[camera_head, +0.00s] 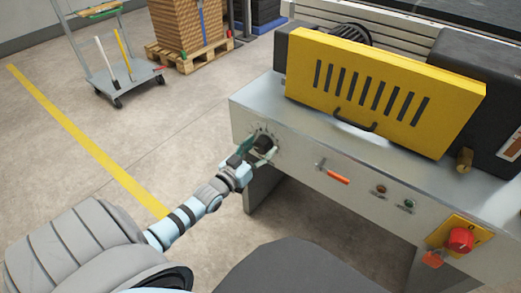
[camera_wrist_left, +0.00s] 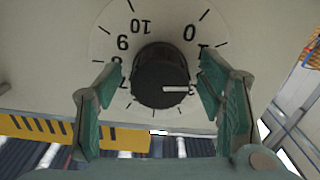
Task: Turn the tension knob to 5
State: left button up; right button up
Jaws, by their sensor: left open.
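The black tension knob (camera_head: 264,142) sits on the grey front panel of the machine, near its left end. In the left wrist view the knob (camera_wrist_left: 158,72) is seen close up, with its white pointer line directed to the right of the picture. My left gripper (camera_head: 257,154) is open in front of the knob. In the wrist view its green fingers (camera_wrist_left: 160,88) stand on either side of the knob, with small gaps. My right gripper is out of view.
Right of the knob are an orange-handled lever (camera_head: 335,176), two small buttons (camera_head: 394,196) and a red emergency stop (camera_head: 460,239). A yellow slotted guard (camera_head: 375,92) stands above the panel. A cart (camera_head: 125,80) and a loaded pallet (camera_head: 188,57) stand behind on open floor.

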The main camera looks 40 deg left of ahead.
pick_arm(q)
jog(key=shift+w, duration=0.15)
jog(key=shift+c, duration=0.3)
jog(key=c, duration=1.1)
